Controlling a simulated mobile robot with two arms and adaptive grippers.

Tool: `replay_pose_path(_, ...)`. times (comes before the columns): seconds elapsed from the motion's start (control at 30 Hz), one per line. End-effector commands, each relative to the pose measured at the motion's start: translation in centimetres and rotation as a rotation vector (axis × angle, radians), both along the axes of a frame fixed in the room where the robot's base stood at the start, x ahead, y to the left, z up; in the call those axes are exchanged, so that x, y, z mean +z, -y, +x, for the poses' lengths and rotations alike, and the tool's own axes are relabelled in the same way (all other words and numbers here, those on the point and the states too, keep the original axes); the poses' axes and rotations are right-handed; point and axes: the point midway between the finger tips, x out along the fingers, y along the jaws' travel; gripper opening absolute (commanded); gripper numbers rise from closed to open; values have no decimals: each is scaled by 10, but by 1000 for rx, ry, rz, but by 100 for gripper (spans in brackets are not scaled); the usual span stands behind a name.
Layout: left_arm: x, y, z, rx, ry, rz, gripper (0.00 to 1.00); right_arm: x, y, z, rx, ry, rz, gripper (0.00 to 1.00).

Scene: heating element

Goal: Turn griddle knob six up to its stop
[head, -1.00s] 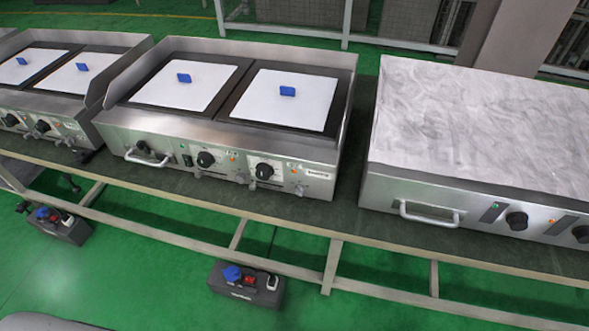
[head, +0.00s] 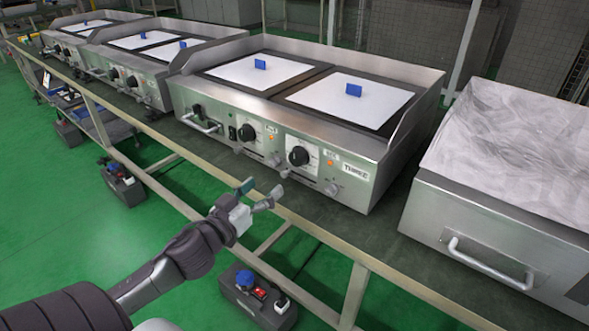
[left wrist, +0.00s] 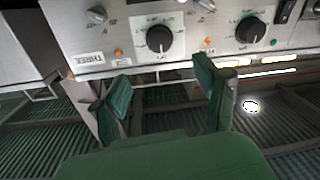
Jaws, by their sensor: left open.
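The nearest griddle (head: 285,122) has two black round knobs on its front panel. The right one (head: 299,156) sits beside a label that seems to read THREE; its number is too small to read. The left one is a second black knob (head: 247,132). My left gripper (head: 260,193) is open and empty, in front of and below the panel, apart from the knobs. In the left wrist view, the panel appears upside down, and the knob near the label (left wrist: 160,39) lies beyond the gap between the open fingers (left wrist: 163,95). My right gripper is not in view.
A metal handle (head: 200,124) sticks out at the panel's left end. The bench edge (head: 325,235) runs below the griddle. A larger steel appliance (head: 510,165) stands to the right, and more griddles (head: 135,68) to the left. A socket box (head: 255,297) hangs low.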

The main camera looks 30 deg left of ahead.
Motion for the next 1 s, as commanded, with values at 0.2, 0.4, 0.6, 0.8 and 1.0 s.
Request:
replay_pose_path(0.2,3,0,32,-2,5,4,73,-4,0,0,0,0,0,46)
replay_pose_path(0.4,2,-1,70,-1,5,2,73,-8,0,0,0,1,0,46)
replay_pose_path(0.6,2,-1,105,1,4,2,73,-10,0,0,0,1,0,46)
replay_pose_path(0.8,2,-1,127,1,2,0,73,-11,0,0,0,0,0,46)
replay_pose_path(1.0,1,-1,135,1,0,1,73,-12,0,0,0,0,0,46)
